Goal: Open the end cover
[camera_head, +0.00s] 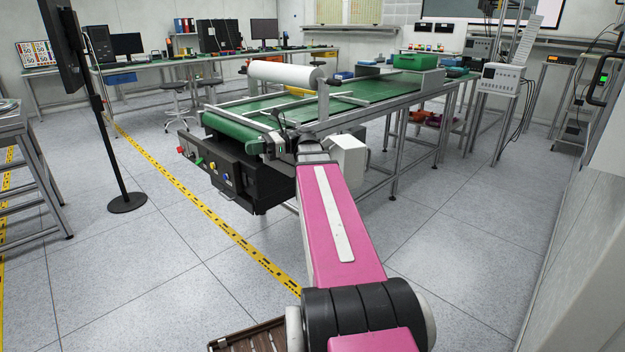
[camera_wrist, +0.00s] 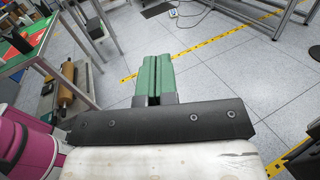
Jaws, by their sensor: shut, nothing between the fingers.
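My gripper (camera_wrist: 158,60) shows in the wrist view as two green fingers, side by side and touching, with nothing between them. They point out over open floor and touch nothing there. In the head view my pink arm reaches forward to the near end of a green-belted conveyor (camera_head: 233,130). My wrist covers part of that end, and the fingers cannot be made out there. A black control box (camera_head: 225,172) with coloured buttons hangs under the near end. I cannot tell which part is the end cover; no open cover is visible.
A white roll (camera_head: 286,74) lies above the conveyor. A black monitor stand (camera_head: 128,203) is at left, and a yellow-black floor line (camera_head: 190,194) runs between. Floor (camera_head: 450,270) at right is clear.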

